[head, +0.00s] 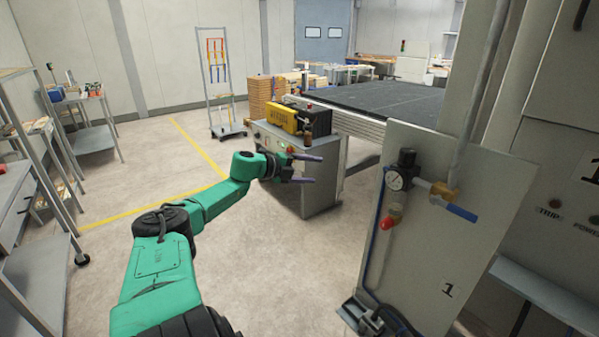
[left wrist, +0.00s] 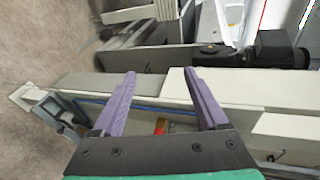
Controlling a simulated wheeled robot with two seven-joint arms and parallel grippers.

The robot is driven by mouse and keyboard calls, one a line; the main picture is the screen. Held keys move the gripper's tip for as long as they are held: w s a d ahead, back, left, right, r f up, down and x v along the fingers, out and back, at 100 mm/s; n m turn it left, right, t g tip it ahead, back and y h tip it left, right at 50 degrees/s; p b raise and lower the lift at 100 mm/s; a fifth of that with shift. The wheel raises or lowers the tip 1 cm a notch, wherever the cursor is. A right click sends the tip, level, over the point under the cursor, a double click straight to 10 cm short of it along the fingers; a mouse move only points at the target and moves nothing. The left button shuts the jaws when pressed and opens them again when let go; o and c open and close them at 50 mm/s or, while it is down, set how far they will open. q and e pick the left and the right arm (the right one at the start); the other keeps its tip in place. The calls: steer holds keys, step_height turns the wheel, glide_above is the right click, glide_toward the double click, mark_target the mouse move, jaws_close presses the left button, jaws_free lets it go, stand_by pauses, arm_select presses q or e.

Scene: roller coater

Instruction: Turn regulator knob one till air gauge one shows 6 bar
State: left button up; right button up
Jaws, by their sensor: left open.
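Regulator knob one (head: 407,157) is the black cap on top of the small regulator on the grey panel marked 1. Air gauge one (head: 396,179) is a round white dial just below it. Its needle is too small to read. My left gripper (head: 317,169) is open and empty, in the air left of the panel and clearly apart from the knob. In the left wrist view, its two purple fingers (left wrist: 160,73) stand wide apart with nothing between them. I cannot make out the knob or gauge there.
The panel (head: 430,265) also carries a blue-handled valve (head: 462,213) and a red fitting (head: 388,223). A large grey machine (head: 545,150) stands at right. A grey cabinet (head: 330,185) with a yellow box (head: 282,117) stands behind my gripper. Open floor (head: 270,270) lies left of the panel.

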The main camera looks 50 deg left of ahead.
arm_select(q)
step_height(320, 180, down, 10)
steer(key=s+a+n+y, duration=0.2)
steer(key=n, duration=0.2)
steer(key=shift+a+f, duration=0.15)
steer(key=shift+f, duration=0.1)
steer(key=shift+s, duration=0.1)
steer(key=s+d+f+n+g+y, duration=0.1)
steer(key=s+d+f+n+g, duration=0.15)
steer(key=s+f, duration=0.6)
steer(key=s+d+f+n+g+y, duration=0.1)
steer(key=s+d+f+n+g, duration=0.2)
steer(key=f, duration=1.1)
steer(key=s+d+f+n+g+y, duration=0.1)
steer(key=s+d+f+n, duration=0.3)
steer(key=f, duration=0.8)
steer(key=s+d+f+n+g+h, duration=0.1)
steer(key=s+d+f+g, duration=0.1)
steer(key=s+d+f, duration=0.3)
steer(key=s+d+f+n+g+h, duration=0.1)
steer(key=s+d+f, duration=0.4)
steer(key=s+d, duration=0.5)
steer(key=s+d+f+n+g, duration=0.2)
steer(key=s+d+f, duration=0.3)
steer(key=d, duration=0.6)
steer(key=s+g, duration=0.1)
steer(key=s, duration=0.1)
steer(key=shift+s+f+g+h, duration=0.15)
steer(key=shift+s+g+h, duration=0.2)
steer(key=shift+s+h, duration=0.05)
